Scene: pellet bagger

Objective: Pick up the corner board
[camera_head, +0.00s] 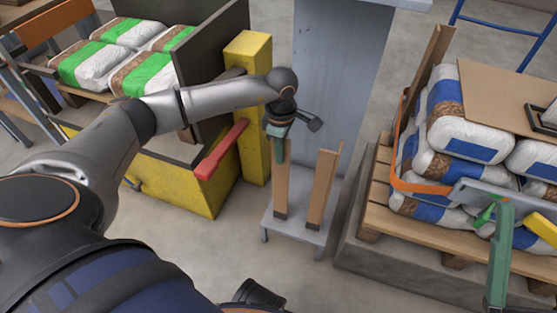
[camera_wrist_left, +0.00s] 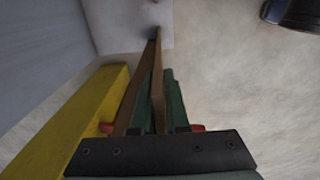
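Two brown corner boards stand upright and apart on a small grey stand (camera_head: 293,232). The left corner board (camera_head: 282,190) is under my left gripper (camera_head: 278,150); the right corner board (camera_head: 322,190) stands free, leaning slightly. In the left wrist view the gripped corner board (camera_wrist_left: 158,90) shows as two flanges meeting in a fold. One green finger lies between the flanges and the other outside the right flange, with no clear gap to it, so my left gripper (camera_wrist_left: 160,105) looks shut on that flange. The board's foot is still at the stand. My right gripper is not in view.
A yellow post (camera_head: 252,110) and a red bar (camera_head: 222,150) are close left of the boards. A grey column (camera_head: 340,80) rises behind. Bare floor lies in front.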

